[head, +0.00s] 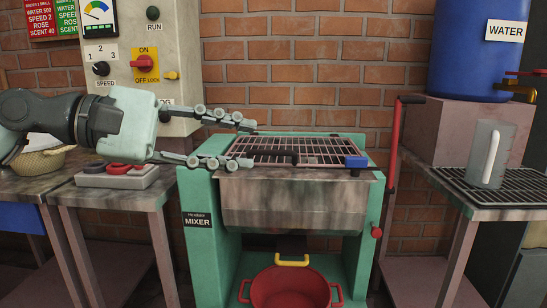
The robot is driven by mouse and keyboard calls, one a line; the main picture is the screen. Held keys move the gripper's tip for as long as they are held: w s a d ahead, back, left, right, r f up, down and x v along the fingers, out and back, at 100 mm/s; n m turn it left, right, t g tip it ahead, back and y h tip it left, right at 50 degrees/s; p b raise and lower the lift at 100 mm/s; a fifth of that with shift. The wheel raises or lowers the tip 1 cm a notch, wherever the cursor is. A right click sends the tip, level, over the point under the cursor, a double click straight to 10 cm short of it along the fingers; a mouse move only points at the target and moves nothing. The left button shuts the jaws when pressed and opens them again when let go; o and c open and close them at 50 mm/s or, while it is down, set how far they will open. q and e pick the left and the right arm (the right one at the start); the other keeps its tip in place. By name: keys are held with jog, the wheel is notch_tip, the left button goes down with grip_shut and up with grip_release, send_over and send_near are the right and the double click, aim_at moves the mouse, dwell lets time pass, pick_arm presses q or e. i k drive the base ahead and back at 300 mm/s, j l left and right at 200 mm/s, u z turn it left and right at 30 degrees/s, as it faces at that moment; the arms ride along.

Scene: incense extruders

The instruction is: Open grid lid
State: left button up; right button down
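The grid lid (305,148) is a dark wire grid lying flat over the top of the mixer (296,200), a green frame with a grey steel trough. A dark bar shows at the middle of the grid's front edge, and a blue block (356,161) sits at its right front corner. My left gripper (240,143) reaches in from the left with its two fingers spread apart. The fingers are empty, over the mixer's left edge and the grid's left end. Whether they touch the grid cannot be told. My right gripper is not in view.
A red pot (290,288) stands under the trough. A red lever with a black grip (394,145) rises at the mixer's right. A control panel (145,60) is behind my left arm. A clear jug (489,155) stands on a rack at the right, below a blue water barrel (478,50).

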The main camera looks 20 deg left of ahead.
aim_at(271, 152)
jog(key=i+j, duration=0.3)
jog(key=i, duration=0.15)
jog(key=i+j, duration=0.3)
jog(key=i, duration=0.15)
